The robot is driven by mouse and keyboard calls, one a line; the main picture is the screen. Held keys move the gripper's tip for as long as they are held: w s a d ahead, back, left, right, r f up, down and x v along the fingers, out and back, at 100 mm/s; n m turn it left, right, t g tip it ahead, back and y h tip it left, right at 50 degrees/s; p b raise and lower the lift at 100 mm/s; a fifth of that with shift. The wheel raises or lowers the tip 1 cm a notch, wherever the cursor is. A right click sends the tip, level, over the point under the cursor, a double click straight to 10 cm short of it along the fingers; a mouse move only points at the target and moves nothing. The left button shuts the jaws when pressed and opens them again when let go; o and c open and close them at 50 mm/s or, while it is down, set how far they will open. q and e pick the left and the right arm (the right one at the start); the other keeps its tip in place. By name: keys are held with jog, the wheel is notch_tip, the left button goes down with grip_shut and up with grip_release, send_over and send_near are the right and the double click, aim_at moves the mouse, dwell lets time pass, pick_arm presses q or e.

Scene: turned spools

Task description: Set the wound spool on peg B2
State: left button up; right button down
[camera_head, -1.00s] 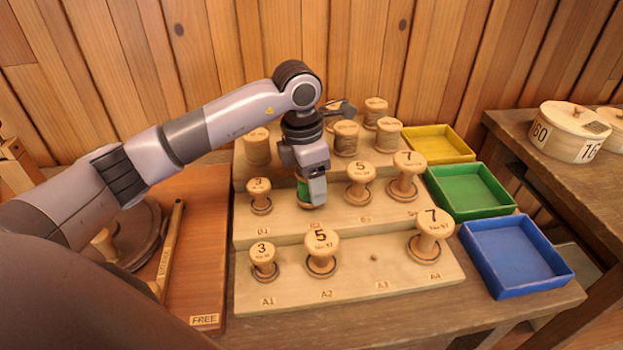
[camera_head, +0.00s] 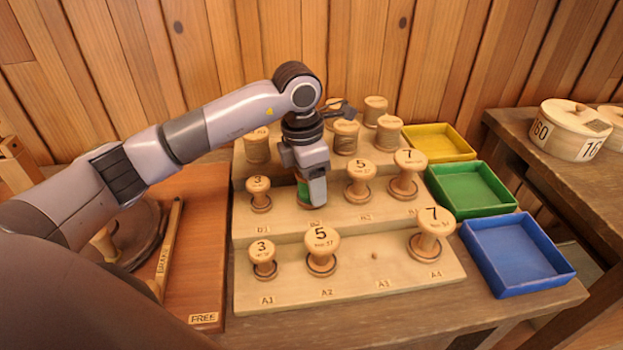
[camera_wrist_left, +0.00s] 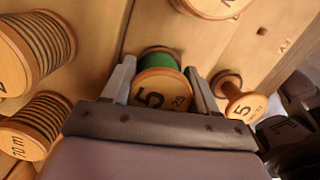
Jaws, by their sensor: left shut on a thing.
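The wound spool, with green thread (camera_head: 304,192), is upright at the B2 place on the middle step of the wooden rack (camera_head: 345,283). My left gripper (camera_head: 314,190) points down over it and is shut on it. In the left wrist view, the fingers of the left gripper (camera_wrist_left: 160,82) stand on either side of the spool's pale top (camera_wrist_left: 160,92), marked 5, with green thread (camera_wrist_left: 162,59) behind it. Peg B2 is hidden under the spool, and I cannot tell whether the spool rests fully on the step. My right gripper is not in view.
Spools marked 3 (camera_head: 258,187), 5 (camera_head: 360,178) and 7 (camera_head: 408,167) stand close around on the same step. Several others stand on the front and back steps. Blue (camera_head: 530,287), green (camera_head: 482,212) and yellow (camera_head: 452,153) trays lie at the right. A3 is empty.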

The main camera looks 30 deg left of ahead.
pick_arm(q)
jog(key=shift+f, duration=0.3)
jog(key=o, duration=0.8)
jog(key=shift+c, duration=0.2)
jog(key=shift+a+r+p, duration=0.1)
jog(key=shift+r+p, duration=0.45)
jog(key=shift+r, duration=0.35)
jog(key=shift+s+r+p, duration=0.15)
jog(key=shift+r+p, duration=0.3)
jog(key=shift+r, duration=0.25)
jog(key=shift+s+a+r+p, duration=0.1)
jog(key=shift+a+r+p, duration=0.05)
jog(key=shift+r+p, duration=0.95)
jog(key=shift+s+a+r+p, duration=0.15)
jog(key=shift+r+p, duration=0.65)
jog(key=shift+r, duration=0.65)
jog(key=shift+s+a+r+p, duration=0.1)
jog(key=shift+r+p, duration=0.65)
jog(key=shift+r, duration=0.65)
